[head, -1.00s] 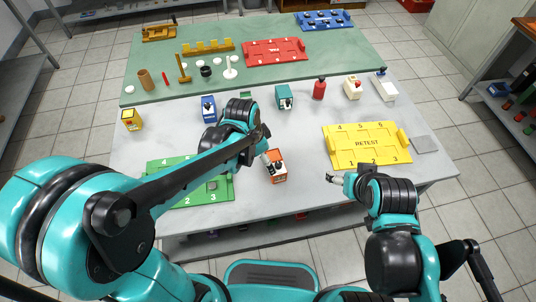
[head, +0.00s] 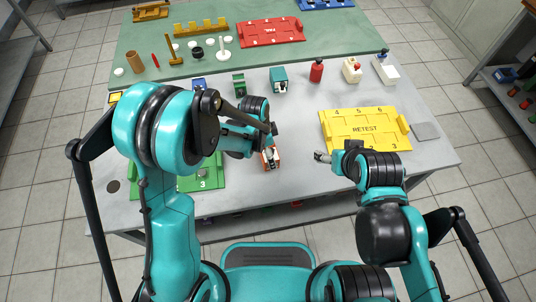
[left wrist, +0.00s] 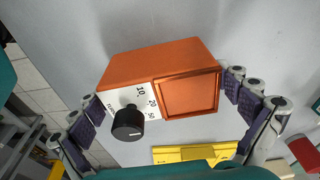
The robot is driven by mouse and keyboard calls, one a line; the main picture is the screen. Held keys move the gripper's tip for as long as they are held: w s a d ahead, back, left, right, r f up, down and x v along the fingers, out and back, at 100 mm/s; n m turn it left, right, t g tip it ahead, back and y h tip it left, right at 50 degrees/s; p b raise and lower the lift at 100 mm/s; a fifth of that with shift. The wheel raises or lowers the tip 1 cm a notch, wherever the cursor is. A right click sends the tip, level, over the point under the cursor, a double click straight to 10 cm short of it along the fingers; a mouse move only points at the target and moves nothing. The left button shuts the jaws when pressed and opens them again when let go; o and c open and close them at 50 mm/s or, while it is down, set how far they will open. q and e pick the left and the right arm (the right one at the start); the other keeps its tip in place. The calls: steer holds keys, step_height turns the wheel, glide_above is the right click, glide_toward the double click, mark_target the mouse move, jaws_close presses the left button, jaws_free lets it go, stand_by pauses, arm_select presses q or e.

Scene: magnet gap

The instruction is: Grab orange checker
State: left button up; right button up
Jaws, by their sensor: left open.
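The orange checker (left wrist: 160,62) is a box with a white dial face, a black knob and a recessed orange panel. In the left wrist view it lies between the open fingers of my left gripper (left wrist: 172,122), with finger pads on both sides; I cannot tell if they touch it. In the head view the orange checker (head: 271,166) is on the grey table, partly hidden by my left gripper (head: 268,153) above it. My right gripper (head: 322,157) is left of the yellow tray; its jaw state is too small to tell.
The yellow RETEST tray (head: 362,129) is to the right and a green tray (head: 213,172) to the left, partly behind my left arm.

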arm_select(q)
steer(key=shift+f, duration=0.35)
steer(key=shift+r, duration=0.1)
steer(key=c, duration=1)
steer(key=shift+r, duration=0.1)
steer(key=shift+c, duration=0.2)
